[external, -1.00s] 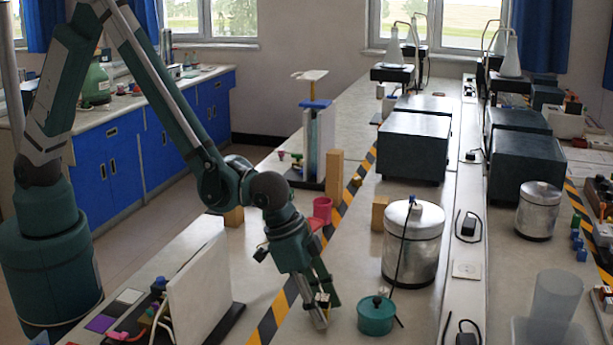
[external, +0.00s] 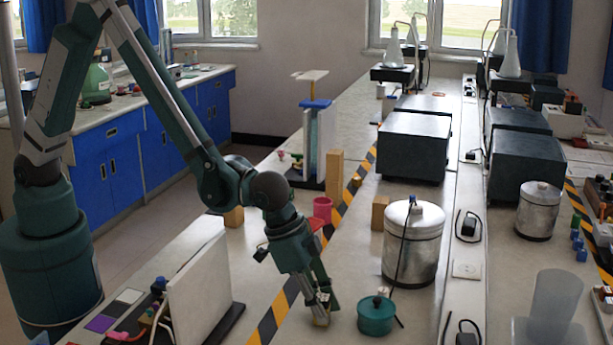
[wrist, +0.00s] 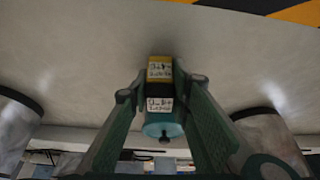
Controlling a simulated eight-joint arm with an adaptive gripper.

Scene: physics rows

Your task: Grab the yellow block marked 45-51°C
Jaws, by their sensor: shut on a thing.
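A small yellow block (wrist: 159,62) with a white label sits between my gripper's fingertips in the wrist view. A black part with a second white label (wrist: 160,104) adjoins it; I cannot tell whether it is the same piece. The label writing is too small to read surely. My gripper (wrist: 160,84) is shut on the yellow block, a finger on each side. In the external view my gripper (external: 322,306) points down low at the bench, and a bit of yellow (external: 321,320) shows at its tips; the fingers hide the rest.
A teal lidded pot (external: 376,316) stands close to the right of my gripper. A steel canister (external: 413,247) is behind it. A white upright panel (external: 199,287) stands to the left. A yellow-black striped tape (external: 268,325) runs along the bench just left of my gripper.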

